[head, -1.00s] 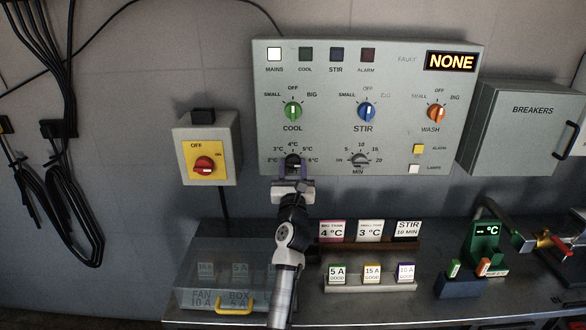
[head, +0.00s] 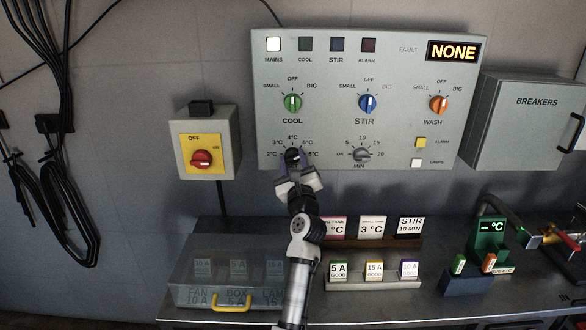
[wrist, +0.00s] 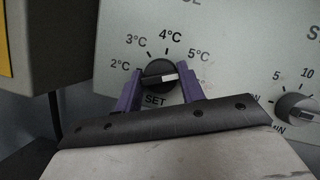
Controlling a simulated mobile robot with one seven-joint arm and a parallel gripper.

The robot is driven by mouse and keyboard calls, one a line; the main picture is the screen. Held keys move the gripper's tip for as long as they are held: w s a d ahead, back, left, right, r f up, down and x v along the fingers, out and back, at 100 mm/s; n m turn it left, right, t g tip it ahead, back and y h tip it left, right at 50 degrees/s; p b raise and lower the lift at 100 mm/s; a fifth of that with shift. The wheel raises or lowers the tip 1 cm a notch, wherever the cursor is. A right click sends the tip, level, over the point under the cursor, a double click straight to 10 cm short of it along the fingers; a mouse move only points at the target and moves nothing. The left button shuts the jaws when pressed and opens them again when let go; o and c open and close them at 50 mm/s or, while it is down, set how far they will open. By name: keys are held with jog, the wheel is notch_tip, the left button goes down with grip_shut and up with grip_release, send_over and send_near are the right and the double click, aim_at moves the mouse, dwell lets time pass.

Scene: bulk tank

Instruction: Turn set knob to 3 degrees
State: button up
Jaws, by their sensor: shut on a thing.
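The set knob (wrist: 158,75) is a dark round knob with a white pointer mark, low on the left of the grey control panel (head: 330,120). In the wrist view its dial shows 2, 3, 4 and 5 °C around the top, with SET below. The white mark points to the right, on the 5 °C side and away from 3 °C. My gripper (wrist: 160,80) has its purple fingers shut on the knob's two sides. In the head view my gripper (head: 293,160) covers part of the knob and its lower dial.
The stir timer knob (head: 362,154) is just right of my gripper. A red switch on a yellow plate (head: 202,158) is to the left. Below, the bench holds a clear box (head: 190,285), a row of fuses (head: 375,284) and sign cards (head: 372,228).

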jog(key=n+g+y, duration=0.1)
jog(key=n, duration=0.2)
jog(key=n+g+y, duration=0.1)
jog(key=n, duration=0.3)
jog(key=shift+d+r+y, duration=0.1)
jog(key=shift+d+y, duration=0.05)
jog(key=shift+y, duration=0.15)
jog(key=n+g+p, duration=0.1)
jog(key=n, duration=0.2)
jog(key=n+g, duration=0.1)
jog(key=n, duration=0.2)
jog(key=shift+r+y+p, duration=0.15)
jog(key=shift+y+p, duration=0.15)
jog(key=shift+p, duration=0.05)
jog(key=n+g+p, duration=0.1)
jog(key=n, duration=0.1)
jog(key=n+g+p, duration=0.1)
jog(key=n, duration=0.2)
jog(key=shift+r+h+p, duration=0.15)
jog(key=shift+h+p, duration=0.2)
jog(key=shift+h, duration=0.05)
jog(key=n+g+h+p, duration=0.1)
jog(key=n+p, duration=0.1)
jog(key=n, duration=0.2)
jog(key=shift+h, duration=0.4)
jog(key=o, duration=1)
jog(key=shift+c, duration=0.2)
